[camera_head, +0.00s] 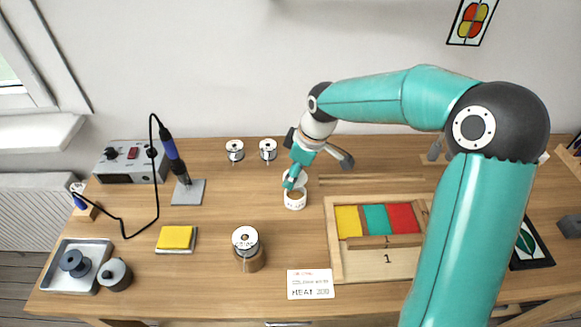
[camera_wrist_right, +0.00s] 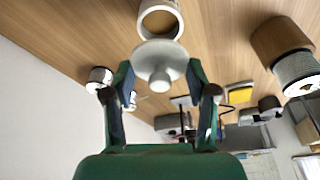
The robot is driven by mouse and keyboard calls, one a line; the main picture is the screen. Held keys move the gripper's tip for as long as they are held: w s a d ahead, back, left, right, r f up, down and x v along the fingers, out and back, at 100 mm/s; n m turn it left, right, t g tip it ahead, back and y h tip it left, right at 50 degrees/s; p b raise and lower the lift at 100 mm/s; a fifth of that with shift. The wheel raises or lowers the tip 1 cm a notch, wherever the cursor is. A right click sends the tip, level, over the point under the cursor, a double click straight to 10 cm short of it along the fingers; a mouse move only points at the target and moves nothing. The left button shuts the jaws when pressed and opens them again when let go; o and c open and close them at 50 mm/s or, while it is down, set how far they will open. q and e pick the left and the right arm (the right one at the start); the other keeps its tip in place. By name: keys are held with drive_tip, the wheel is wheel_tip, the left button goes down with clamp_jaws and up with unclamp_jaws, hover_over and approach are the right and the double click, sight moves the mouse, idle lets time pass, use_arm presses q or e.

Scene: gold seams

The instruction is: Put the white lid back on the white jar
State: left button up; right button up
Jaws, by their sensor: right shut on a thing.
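The white jar (camera_head: 295,204) stands open on the wooden table in the middle of the head view, with brownish contents or inside showing. It also shows at the top of the right wrist view (camera_wrist_right: 146,31). My right gripper (camera_head: 290,181) is just behind and above the jar, shut on the white lid (camera_wrist_right: 160,56). The lid is a round disc with a knob, and the fingers (camera_wrist_right: 160,92) are on either side of it. In the head view the lid (camera_head: 301,178) is partly hidden by the gripper. I cannot tell whether lid and jar touch. My left gripper is not in view.
A wooden tray (camera_head: 337,262) with yellow, teal and red blocks lies right of the jar. A spool-topped canister (camera_head: 248,258) stands front left, and two spools (camera_head: 235,150) (camera_head: 268,149) behind. A soldering iron (camera_head: 175,160) stands left. Bare table surrounds the jar's left side.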

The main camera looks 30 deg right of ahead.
drive_tip(key=shift+f+b, duration=1.35)
drive_tip(key=shift+f, duration=0.7)
drive_tip(key=shift+s, duration=0.1)
drive_tip(key=shift+f+b, duration=0.75)
drive_tip(key=shift+b, duration=0.25)
idle(1.0)
drive_tip(key=o, duration=1)
drive_tip(key=shift+o, duration=1.4)
drive_tip(key=shift+r, duration=0.15)
drive_tip(key=shift+s+r+p, duration=0.1)
drive_tip(key=shift+r+p, duration=2.5)
drive_tip(key=shift+r, duration=0.8)
